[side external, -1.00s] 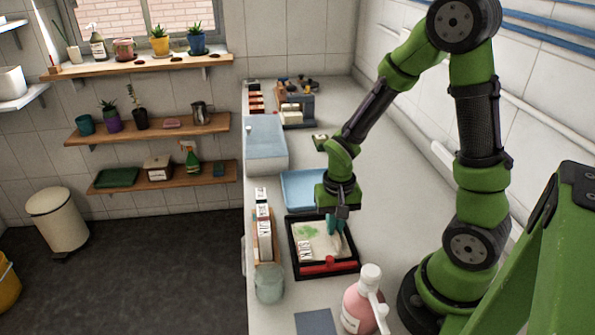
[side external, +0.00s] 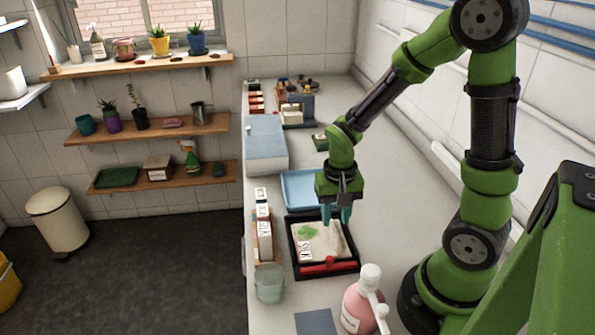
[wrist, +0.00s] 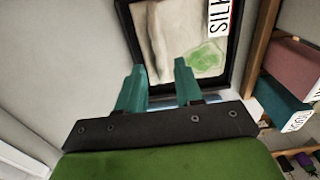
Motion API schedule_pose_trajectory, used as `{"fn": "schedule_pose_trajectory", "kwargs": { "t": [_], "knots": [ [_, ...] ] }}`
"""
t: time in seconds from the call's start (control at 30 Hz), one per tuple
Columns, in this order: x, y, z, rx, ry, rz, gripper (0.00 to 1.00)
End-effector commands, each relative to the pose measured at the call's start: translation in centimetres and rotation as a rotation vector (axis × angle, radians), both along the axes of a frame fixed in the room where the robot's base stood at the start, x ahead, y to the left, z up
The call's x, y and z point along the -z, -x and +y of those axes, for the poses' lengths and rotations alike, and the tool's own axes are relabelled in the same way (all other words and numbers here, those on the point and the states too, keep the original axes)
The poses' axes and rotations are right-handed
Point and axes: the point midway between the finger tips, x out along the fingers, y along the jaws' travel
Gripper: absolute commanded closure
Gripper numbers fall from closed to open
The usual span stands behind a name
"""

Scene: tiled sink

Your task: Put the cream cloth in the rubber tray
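The cream cloth (side external: 316,238), with a green print on it, lies inside the black-rimmed tray (side external: 294,258), which I take as the rubber tray. In the wrist view the cloth (wrist: 175,35) shows a raised fold along its left part, and the dark tray rim (wrist: 239,55) surrounds it. My gripper (side external: 337,221) is above the tray's far right part, pointing down. Its teal fingers (wrist: 160,72) are apart with nothing held between them. The part of the tray beneath the gripper is partly hidden in the wrist view.
A red bar (side external: 328,267) lies across the tray's near side. A white lettered label (side external: 304,251) is at its left. A blue tray (side external: 300,188) sits behind, a wooden rack (side external: 264,247) and glass jar (side external: 269,284) to the left, a pink bottle (side external: 362,302) in front.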

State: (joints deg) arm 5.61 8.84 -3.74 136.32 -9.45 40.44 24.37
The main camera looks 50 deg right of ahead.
Motion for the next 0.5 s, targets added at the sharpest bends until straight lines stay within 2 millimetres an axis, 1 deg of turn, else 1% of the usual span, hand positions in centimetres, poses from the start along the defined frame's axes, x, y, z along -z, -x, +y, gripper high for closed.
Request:
{"fn": "schedule_pose_trajectory", "kwargs": {
  "t": [0.03, 0.2, 0.3, 0.4, 0.5],
  "knots": [
    [-1.3, -0.2, 0.0, 0.001, 0.001, -0.009, 0.65],
    [-5.1, -0.2, 0.0, 0.0, 0.001, -0.009, 0.65],
    [-6.8, -0.1, 0.0, 0.0, 0.001, -0.006, 0.65],
    [-8.1, -0.1, 0.0, 0.0, 0.001, -0.004, 0.65],
    [-8.8, -0.1, 0.1, -0.002, 0.0, -0.006, 0.65]
  ]
}}
